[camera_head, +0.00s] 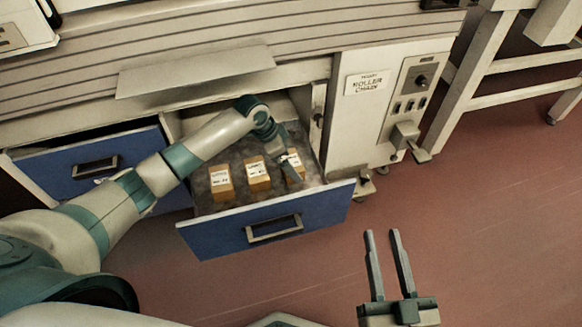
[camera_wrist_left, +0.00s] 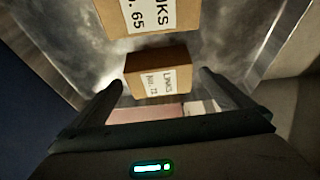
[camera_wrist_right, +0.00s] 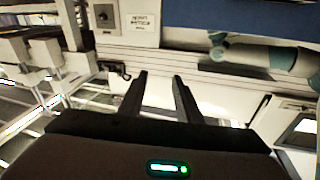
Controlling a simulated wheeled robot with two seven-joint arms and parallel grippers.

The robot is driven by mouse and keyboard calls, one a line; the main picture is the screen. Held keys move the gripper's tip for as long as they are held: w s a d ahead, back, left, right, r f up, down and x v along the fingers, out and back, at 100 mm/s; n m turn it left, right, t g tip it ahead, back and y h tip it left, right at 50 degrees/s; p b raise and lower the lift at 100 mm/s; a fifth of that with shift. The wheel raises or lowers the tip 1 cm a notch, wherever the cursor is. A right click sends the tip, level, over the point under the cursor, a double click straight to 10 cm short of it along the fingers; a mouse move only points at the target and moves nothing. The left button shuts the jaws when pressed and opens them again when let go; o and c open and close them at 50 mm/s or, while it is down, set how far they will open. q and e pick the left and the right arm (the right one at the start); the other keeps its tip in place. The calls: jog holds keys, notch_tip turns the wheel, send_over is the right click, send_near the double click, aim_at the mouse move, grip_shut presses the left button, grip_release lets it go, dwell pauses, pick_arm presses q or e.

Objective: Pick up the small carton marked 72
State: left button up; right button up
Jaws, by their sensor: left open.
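Three small brown cartons with white labels stand in a row in the open blue-fronted drawer (camera_head: 240,236): a left one (camera_head: 221,195), a middle one (camera_head: 258,184) and a right one (camera_head: 297,181). My left gripper (camera_head: 289,168) is over the right one and partly hides it. In the left wrist view, a carton labelled LINKS (camera_wrist_left: 145,87) lies ahead, between my open fingers; its small number looks like 72 but is hard to read. A carton marked 65 (camera_wrist_left: 160,35) is beside it. My right gripper (camera_head: 383,236) is open and empty above the floor.
A second blue drawer (camera_head: 75,178) stands partly open at the left. A beige control cabinet (camera_head: 375,115) with a roller chain sign (camera_head: 367,83) stands right of the drawer. The red floor (camera_head: 480,220) is clear at the right.

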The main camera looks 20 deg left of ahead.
pick_arm(q)
jog(key=shift+b+x, duration=0.35)
jog(key=shift+x, duration=1.15)
jog(key=shift+a, duration=0.1)
pick_arm(e)
jog(key=r+t, duration=0.1)
jog(key=s+r+t, duration=0.1)
jog(key=r, duration=0.1)
jog(key=shift+a+r+y, duration=0.1)
jog(key=shift+a+y, duration=0.05)
jog(key=shift+y, duration=0.25)
pick_arm(q)
jog(key=c, duration=1.2)
